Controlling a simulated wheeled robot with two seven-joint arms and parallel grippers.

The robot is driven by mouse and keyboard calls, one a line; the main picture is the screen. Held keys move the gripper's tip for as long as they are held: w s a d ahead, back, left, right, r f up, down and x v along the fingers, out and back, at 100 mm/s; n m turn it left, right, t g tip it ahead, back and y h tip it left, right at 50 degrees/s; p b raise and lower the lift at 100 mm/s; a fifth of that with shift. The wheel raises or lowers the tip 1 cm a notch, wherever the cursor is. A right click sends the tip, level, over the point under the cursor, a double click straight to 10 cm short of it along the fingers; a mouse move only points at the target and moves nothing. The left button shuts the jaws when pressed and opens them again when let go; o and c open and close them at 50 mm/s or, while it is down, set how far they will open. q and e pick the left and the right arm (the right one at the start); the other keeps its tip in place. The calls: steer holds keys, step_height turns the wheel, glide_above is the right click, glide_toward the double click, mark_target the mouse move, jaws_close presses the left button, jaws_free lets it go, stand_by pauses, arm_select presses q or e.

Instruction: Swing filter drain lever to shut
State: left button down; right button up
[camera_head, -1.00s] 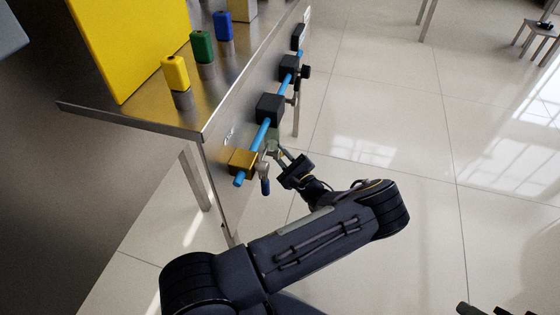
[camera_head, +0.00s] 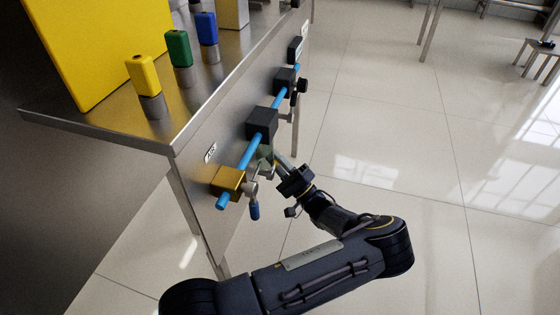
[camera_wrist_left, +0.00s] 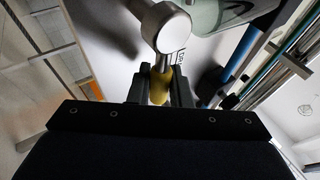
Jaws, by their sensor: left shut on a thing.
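The drain lever shows in the left wrist view as a round silver hub with a short stem and a yellow grip (camera_wrist_left: 159,88). My left gripper (camera_wrist_left: 160,90) is shut on that yellow grip, one dark finger on each side. The lever itself is hard to make out there. My right gripper is not in view.
A brass block (camera_head: 228,182) with a blue-handled lever (camera_head: 254,210) is close by on the left. More black fittings (camera_head: 284,82) follow along the blue pipe. Yellow, green and blue blocks (camera_head: 178,48) stand on the metal bench (camera_head: 110,115).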

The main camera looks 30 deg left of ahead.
arm_select(q)
steer(key=shift+r+n+g, duration=0.1)
steer(key=shift+n+g, duration=0.3)
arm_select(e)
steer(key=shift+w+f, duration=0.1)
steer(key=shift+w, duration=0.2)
arm_select(q)
steer(key=c, duration=1.6)
jaws_free()
steer(key=shift+d, duration=0.1)
steer(key=p+v, duration=0.1)
steer(key=v, duration=0.6)
steer(key=shift+d+f, duration=0.25)
steer(key=shift+f, duration=0.05)
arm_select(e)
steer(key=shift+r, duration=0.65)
